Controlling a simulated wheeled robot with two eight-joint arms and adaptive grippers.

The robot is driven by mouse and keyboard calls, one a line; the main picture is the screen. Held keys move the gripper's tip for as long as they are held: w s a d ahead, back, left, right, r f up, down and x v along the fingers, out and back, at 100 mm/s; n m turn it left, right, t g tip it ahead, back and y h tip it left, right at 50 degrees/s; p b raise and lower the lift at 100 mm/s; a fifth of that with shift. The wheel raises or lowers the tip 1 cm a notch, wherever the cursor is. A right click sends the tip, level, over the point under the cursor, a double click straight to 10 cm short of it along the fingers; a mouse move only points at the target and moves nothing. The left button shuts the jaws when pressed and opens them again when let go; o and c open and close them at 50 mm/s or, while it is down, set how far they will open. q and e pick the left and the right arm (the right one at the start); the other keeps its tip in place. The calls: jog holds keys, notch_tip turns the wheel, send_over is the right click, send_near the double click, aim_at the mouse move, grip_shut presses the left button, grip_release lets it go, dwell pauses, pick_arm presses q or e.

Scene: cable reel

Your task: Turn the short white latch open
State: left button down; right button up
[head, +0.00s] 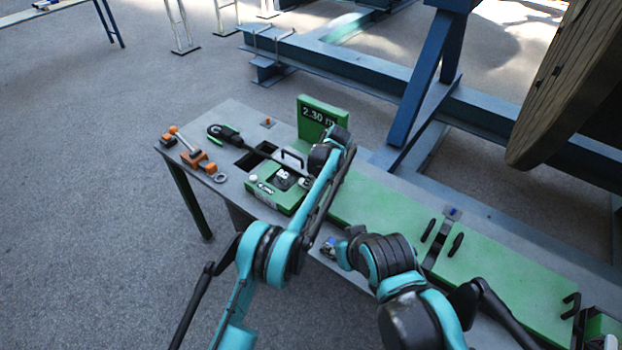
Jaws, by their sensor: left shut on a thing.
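A green box-like counter unit (264,192) sits on the grey bench, with a dark dial window and a white arched handle (291,156) behind it. A small white piece, which looks like the short white latch (303,183), shows at its right side. My left gripper (308,174) comes down there, shut, its fingertips small and partly hidden by my own arm. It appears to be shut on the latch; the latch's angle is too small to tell. A white knob (253,178) is at the unit's left.
A green display reading 2.30 m (318,117) stands behind the unit. A black and green tool (224,133), orange clamps (196,158) and a metal ring (220,178) lie at the left. Green plates (385,212) run right. A blue frame (370,78) and wooden reel (568,75) stand behind.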

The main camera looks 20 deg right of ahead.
dwell(0.5)
pick_arm(q)
jog(key=c, duration=1.3)
grip_release()
jog(key=shift+v, duration=6)
jog(key=shift+w+a, duration=0.1)
